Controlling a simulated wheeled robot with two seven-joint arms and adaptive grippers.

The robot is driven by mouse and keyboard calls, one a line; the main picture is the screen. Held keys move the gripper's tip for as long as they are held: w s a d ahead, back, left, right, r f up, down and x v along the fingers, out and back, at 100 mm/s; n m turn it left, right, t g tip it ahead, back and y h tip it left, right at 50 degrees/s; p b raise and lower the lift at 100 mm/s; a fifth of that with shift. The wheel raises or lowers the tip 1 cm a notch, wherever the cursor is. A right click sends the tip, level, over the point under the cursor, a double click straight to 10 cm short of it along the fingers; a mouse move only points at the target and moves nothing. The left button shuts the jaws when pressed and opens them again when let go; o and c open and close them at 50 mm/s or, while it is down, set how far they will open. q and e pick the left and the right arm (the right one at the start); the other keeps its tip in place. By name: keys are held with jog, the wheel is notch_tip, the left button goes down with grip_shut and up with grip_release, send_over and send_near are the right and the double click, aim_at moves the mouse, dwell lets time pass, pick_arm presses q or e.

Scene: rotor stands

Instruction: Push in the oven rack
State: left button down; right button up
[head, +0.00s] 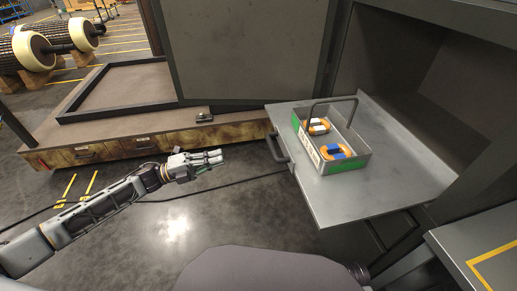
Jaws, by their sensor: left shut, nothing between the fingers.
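The oven rack (360,196) is a flat grey metal shelf pulled out of a dark oven (440,75) on the right. A dark handle (277,148) sits on the rack's left edge. On the rack stands a metal tray box (345,166) with a raised dark bar handle and orange rings inside, with white and blue parts. My left gripper (220,158) is shut and empty, to the left of the rack handle and apart from it. My right gripper is not in view.
The open oven door (245,50) stands behind the rack. A low wooden platform (130,145) with drawers lies at the back left. A grey surface with a yellow line (490,262) is at lower right. A cable crosses the floor, which is otherwise open around my left arm.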

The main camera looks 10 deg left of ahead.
pick_arm(q)
jog(key=shift+d+r, duration=0.1)
jog(key=shift+d, duration=0.1)
dwell(0.3)
jog(key=b+x, duration=0.1)
jog(key=x, duration=1.2)
jog(key=shift+d, duration=0.35)
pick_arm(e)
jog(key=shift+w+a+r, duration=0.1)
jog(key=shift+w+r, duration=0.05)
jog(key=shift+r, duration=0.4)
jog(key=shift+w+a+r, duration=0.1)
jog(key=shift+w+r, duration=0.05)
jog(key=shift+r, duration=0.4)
pick_arm(q)
jog(key=shift+w, duration=0.1)
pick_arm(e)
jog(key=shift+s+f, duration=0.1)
